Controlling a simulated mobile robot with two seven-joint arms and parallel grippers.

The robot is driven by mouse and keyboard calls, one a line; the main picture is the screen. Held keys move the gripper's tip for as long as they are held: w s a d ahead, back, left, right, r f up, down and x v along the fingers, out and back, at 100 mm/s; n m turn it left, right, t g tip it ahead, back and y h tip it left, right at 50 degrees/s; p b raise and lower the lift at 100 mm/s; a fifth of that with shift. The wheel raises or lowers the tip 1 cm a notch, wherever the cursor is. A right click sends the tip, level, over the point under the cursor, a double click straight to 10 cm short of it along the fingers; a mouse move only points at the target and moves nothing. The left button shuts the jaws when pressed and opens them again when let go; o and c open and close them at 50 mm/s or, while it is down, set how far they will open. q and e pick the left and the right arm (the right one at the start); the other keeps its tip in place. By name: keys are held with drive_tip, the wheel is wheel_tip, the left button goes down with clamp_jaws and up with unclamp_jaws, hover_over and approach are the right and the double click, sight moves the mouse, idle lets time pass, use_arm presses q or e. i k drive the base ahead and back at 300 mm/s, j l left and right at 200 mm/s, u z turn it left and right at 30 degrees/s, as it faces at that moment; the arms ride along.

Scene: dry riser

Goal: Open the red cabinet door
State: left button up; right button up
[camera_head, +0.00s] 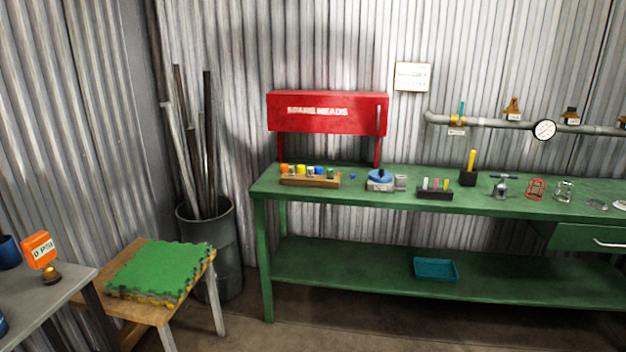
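The red cabinet (285,122) stands on thin red legs above the left end of the green workbench, against the corrugated wall. Its front door (328,122) is shut and carries white lettering that looks like "SPARE HEADS". A pale vertical handle (379,121) is at the door's right edge. The inside of the cabinet is hidden. Neither of my grippers shows in the head view.
The green workbench (430,207) holds a wooden rack (310,181) of coloured pieces below the cabinet, and a blue round device (380,178). A bin of pipes (208,235) and a stool (140,310) with green mats stand left. Floor before the bench looks clear.

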sight(303, 111)
drive_tip(key=i+l+u, duration=0.15)
drive_tip(key=i+l, duration=0.5)
drive_tip(key=l, duration=0.15)
